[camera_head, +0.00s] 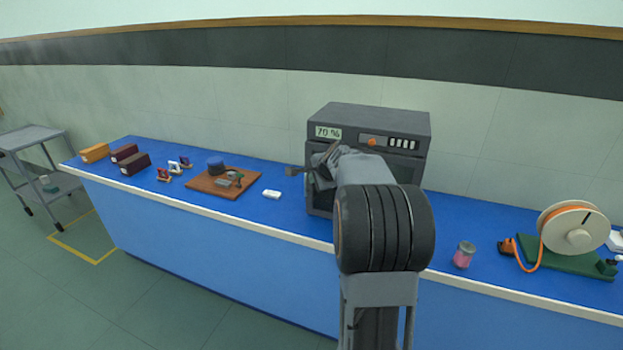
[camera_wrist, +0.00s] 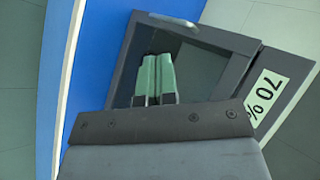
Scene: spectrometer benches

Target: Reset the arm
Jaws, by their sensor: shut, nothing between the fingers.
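My gripper (camera_wrist: 158,58) shows in the wrist view as two green finger pads side by side. They are shut with nothing between them. They point at the dark front of a grey machine with a "70 %" display (camera_wrist: 267,97) and a pale bar handle (camera_wrist: 172,19) beyond the fingertips. I cannot tell whether they touch it. In the head view my arm reaches up in front of the grey machine (camera_head: 372,115) and hides much of its front. The gripper's fingers are hard to make out there.
The blue bench (camera_head: 230,209) holds several small boxes (camera_head: 134,163), a brown board (camera_head: 214,191), a white piece (camera_head: 271,194), a pink-filled jar (camera_head: 463,255) and an orange-cabled reel (camera_head: 573,229). A grey trolley (camera_head: 30,138) stands far left. The floor in front is clear.

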